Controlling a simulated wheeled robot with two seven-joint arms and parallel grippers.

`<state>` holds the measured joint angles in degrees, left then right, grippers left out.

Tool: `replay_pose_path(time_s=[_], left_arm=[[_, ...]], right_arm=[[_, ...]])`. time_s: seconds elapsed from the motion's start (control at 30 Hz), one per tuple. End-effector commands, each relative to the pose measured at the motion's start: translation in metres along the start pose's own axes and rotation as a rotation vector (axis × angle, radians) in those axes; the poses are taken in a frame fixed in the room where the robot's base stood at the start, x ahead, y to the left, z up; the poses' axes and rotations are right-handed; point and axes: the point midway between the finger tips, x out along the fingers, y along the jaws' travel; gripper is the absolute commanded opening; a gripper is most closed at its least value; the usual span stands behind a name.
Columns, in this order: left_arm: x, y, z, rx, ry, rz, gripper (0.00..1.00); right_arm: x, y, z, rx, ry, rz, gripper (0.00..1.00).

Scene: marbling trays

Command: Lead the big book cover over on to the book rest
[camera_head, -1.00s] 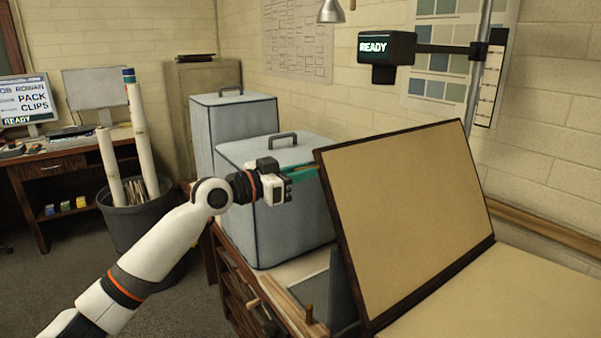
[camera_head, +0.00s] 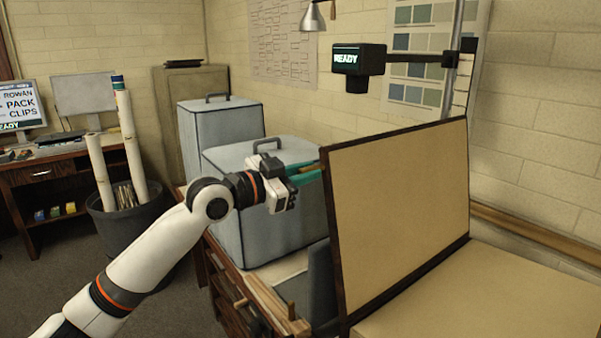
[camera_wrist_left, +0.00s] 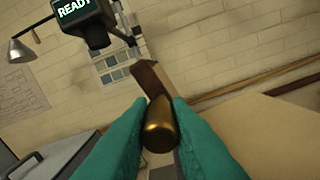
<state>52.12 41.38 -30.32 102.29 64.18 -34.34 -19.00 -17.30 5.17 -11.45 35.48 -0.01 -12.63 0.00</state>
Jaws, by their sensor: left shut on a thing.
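The big book cover (camera_head: 400,215) is a large tan board with a dark brown border. It stands close to upright on its lower edge beside a flat tan surface (camera_head: 500,300) at lower right. My left gripper (camera_head: 300,176) is at its upper left edge. In the left wrist view, the teal fingers (camera_wrist_left: 160,135) are shut on a brass knob (camera_wrist_left: 160,125) on a dark bar at the cover's edge. A dark grey panel (camera_head: 321,280) stands just left of the cover, partly hidden; I cannot tell if it is the book rest. My right gripper is out of view.
Two grey lidded boxes (camera_head: 225,145) stand on the bench behind my left arm. A black READY display (camera_head: 358,60) hangs from a pole above the cover. A bin with rolls (camera_head: 122,215) stands on the floor at left.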

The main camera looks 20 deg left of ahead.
Motion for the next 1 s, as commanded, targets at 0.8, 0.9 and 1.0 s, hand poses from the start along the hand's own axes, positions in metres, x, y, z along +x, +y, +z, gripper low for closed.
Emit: replay_pose_path(time_s=[0.8,0.9,1.0], left_arm=[[-0.003,-0.001,-0.001,0.001,-0.001,0.000,0.39],[-0.010,0.000,-0.002,0.002,-0.001,0.000,0.39],[-0.020,0.000,-0.003,0.002,-0.001,0.001,0.39]], right_arm=[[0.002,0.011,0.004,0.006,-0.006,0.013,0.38],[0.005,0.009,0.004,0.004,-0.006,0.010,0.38],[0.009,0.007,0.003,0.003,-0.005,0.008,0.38]])
